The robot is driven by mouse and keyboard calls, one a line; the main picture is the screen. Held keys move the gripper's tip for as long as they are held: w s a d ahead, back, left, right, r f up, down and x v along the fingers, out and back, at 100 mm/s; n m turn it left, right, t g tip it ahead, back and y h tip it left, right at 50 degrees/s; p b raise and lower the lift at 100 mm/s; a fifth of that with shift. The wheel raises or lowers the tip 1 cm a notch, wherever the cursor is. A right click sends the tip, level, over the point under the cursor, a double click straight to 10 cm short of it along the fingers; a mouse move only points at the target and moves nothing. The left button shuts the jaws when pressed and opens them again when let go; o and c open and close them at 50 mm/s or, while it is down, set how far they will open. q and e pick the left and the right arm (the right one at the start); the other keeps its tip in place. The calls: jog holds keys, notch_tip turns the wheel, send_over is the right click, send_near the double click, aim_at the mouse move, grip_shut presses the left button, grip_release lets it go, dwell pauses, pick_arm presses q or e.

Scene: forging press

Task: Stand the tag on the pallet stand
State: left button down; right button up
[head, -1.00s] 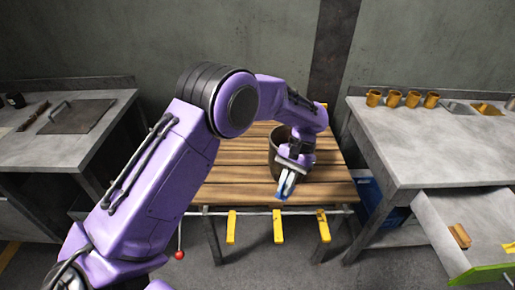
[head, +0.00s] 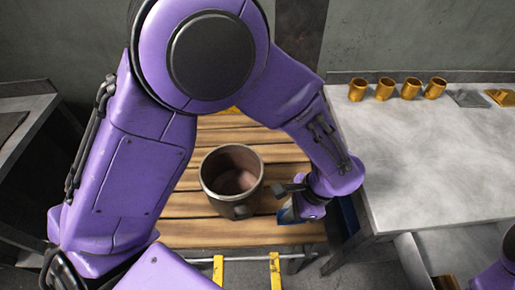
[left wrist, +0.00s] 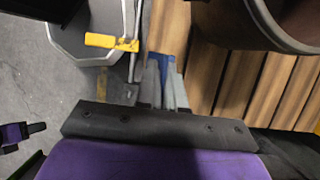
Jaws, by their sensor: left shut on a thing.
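The tag, a thin blue piece (left wrist: 167,82), is pinched between the grey fingers of my left gripper (left wrist: 163,88) in the left wrist view. In the head view my left gripper (head: 286,208) is low over the right front part of the pallet stand (head: 185,205), a slatted wooden top, and only a sliver of blue shows there. I cannot tell whether the tag touches the slats. Part of my right arm (head: 497,277) shows at the lower right. A small dark-tipped purple part, perhaps my right gripper (left wrist: 25,132), shows at the left wrist view's left edge.
A dark round pot (head: 231,178) stands on the slats just left of my left gripper. Yellow clips (head: 275,272) hang on the stand's front rail. A grey bench (head: 430,150) with several brass cups (head: 384,88) is at the right. The front left slats are clear.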

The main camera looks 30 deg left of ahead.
pick_arm(q)
jog(key=shift+a+f, duration=0.1)
jog(key=shift+a, duration=0.1)
jog(key=w+a+f, duration=0.1)
jog(key=w+f, duration=0.2)
jog(key=w+a+f, duration=0.2)
jog(key=w+f, duration=0.1)
jog(key=w, duration=0.1)
jog(key=w+a+f+p, duration=0.1)
jog(key=w+a+f, duration=0.1)
jog(key=w+f, duration=0.1)
jog(key=shift+w, duration=0.35)
jog(key=f, duration=0.2)
jog(key=shift+s+a+f, duration=0.1)
jog(key=shift+s+f, duration=0.15)
jog(key=shift+f, duration=0.1)
jog(key=shift+w+f, duration=0.3)
jog(key=shift+f, duration=0.1)
jog(key=shift+s, duration=0.1)
pick_arm(e)
jog(key=s, duration=0.1)
jog(key=s+r, duration=0.1)
jog(key=s, duration=0.1)
jog(key=shift+r+t, duration=0.15)
jog(key=shift+t, duration=0.15)
pick_arm(q)
jog(key=shift+f, duration=0.15)
jog(key=c, duration=1.3)
grip_release()
jog(key=shift+o, duration=0.2)
